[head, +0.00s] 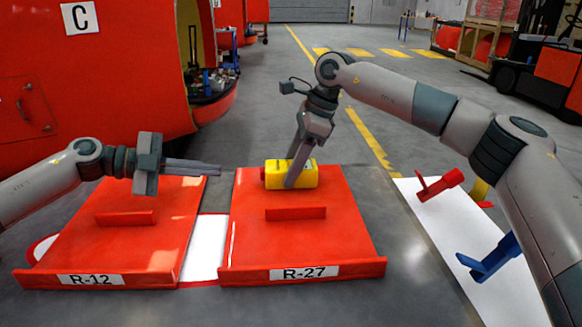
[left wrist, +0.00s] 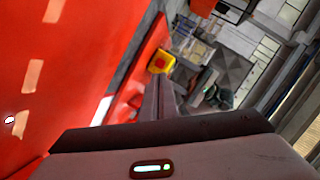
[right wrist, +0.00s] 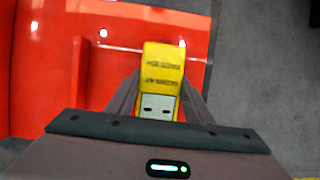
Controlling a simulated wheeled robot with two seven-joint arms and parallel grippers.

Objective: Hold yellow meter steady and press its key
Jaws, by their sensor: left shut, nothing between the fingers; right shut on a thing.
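The yellow meter (head: 304,178) lies on the red tray marked R-27 (head: 340,235), near its back edge, with a red key (head: 264,175) on its left end. My right gripper (head: 290,183) is shut on the meter from above. In the right wrist view the meter (right wrist: 162,68) sits between the fingers, with printed text and a pale panel showing. My left gripper (head: 218,169) is shut and empty, its fingers level and pointing right, apart from the meter. In the left wrist view the meter's end with the red key (left wrist: 160,63) shows just beyond the closed fingertips (left wrist: 158,78).
A red tray marked R-12 (head: 140,245) lies to the left, under my left gripper. A white board (head: 440,235) at right bears a red holder (head: 440,185) and a blue holder (head: 490,260). A large red nosecone (head: 90,80) stands behind at left.

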